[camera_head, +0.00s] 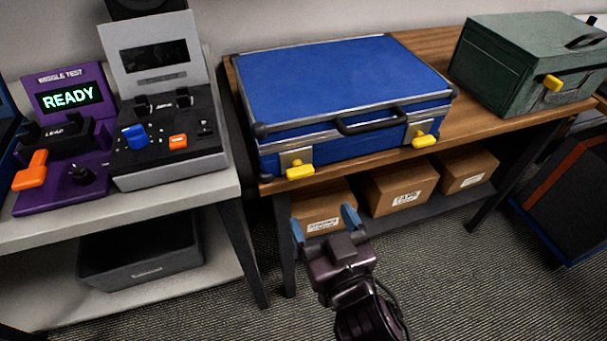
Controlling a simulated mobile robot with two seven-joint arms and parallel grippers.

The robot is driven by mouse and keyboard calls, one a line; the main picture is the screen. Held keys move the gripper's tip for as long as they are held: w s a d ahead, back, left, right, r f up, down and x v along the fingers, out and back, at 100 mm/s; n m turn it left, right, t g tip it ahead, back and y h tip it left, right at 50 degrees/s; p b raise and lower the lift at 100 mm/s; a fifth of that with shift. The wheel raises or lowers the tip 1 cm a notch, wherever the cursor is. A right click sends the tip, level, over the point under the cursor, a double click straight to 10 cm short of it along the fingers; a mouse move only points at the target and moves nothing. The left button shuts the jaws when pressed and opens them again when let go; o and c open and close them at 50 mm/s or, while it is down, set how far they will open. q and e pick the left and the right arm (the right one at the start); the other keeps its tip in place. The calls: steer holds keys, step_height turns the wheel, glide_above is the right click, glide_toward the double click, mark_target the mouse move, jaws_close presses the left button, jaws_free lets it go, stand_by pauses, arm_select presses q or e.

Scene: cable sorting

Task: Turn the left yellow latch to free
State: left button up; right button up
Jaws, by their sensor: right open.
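A blue hard case (335,85) with metal edges lies closed on a wooden table. Its black handle (372,122) is on the front face. The left yellow latch (300,172) sits at the case's front left, on a metal plate, its tab lying roughly sideways. The right yellow latch (425,141) sits at the front right, also roughly sideways. My right gripper (324,223) is open and empty, with blue-grey fingertips. It is in front of the table, below the left latch in the picture and apart from it. My left gripper is not in view.
Cardboard boxes (399,188) fill the shelf below. At left, a grey bench (185,207) holds a purple tester (75,135) reading READY and a grey-black device (168,140).

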mark_target(302, 175)
steer(key=b+x, duration=0.1)
steer(key=x, duration=0.8)
steer(key=shift+f, duration=0.15)
steer(key=shift+w+a, duration=0.15)
steer(key=shift+w, duration=0.4)
steer(key=c, duration=0.9)
